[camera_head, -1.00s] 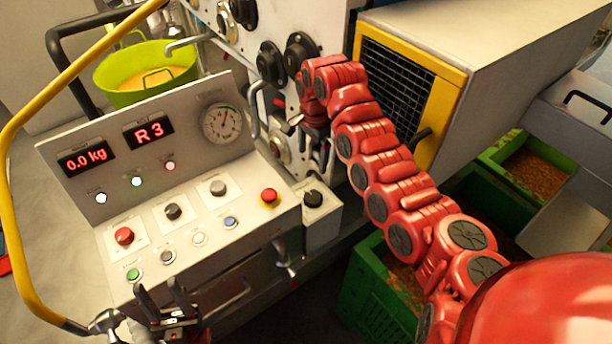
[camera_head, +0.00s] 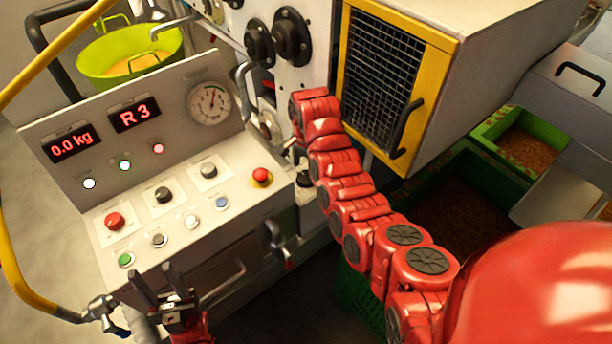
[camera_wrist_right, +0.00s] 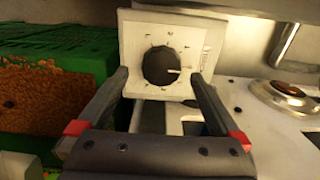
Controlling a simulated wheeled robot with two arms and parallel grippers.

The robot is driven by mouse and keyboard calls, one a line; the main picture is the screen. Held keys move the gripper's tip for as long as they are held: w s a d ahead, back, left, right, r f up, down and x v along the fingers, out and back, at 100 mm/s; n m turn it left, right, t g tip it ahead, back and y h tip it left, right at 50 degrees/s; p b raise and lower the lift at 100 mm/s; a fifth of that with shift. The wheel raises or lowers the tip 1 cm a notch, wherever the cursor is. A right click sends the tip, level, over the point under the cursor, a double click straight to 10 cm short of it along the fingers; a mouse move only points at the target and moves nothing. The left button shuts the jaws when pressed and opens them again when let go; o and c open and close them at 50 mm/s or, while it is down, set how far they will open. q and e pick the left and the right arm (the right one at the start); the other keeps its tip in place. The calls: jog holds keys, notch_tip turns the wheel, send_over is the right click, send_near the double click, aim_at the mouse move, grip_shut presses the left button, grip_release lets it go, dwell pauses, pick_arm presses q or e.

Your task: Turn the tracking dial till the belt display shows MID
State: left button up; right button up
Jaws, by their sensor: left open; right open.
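The belt display (camera_head: 134,114) reads "R 3" in red on the console's upright panel. The tracking dial (camera_wrist_right: 160,66) is a round black knob on a pale square plate with marks around it. Its white pointer line points right in the wrist view. My right gripper (camera_wrist_right: 159,76) is open, its two fingers pointing at the plate on either side of the dial; contact cannot be told. In the head view my right arm largely hides the dial. My left gripper (camera_head: 153,270) is open and empty in front of the console's lower left.
The console (camera_head: 182,229) carries several buttons, a red stop button (camera_head: 261,176) and a gauge (camera_head: 210,103). A weight display (camera_head: 71,144) reads 0.0 kg. A yellow rail (camera_head: 22,284) curves at the left. A yellow-framed grille (camera_head: 381,71) stands behind my right arm.

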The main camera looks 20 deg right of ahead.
aim_at(306, 179)
jog(key=shift+w+f+p, duration=0.1)
jog(key=shift+f+p, duration=0.35)
jog(key=shift+f, duration=0.95)
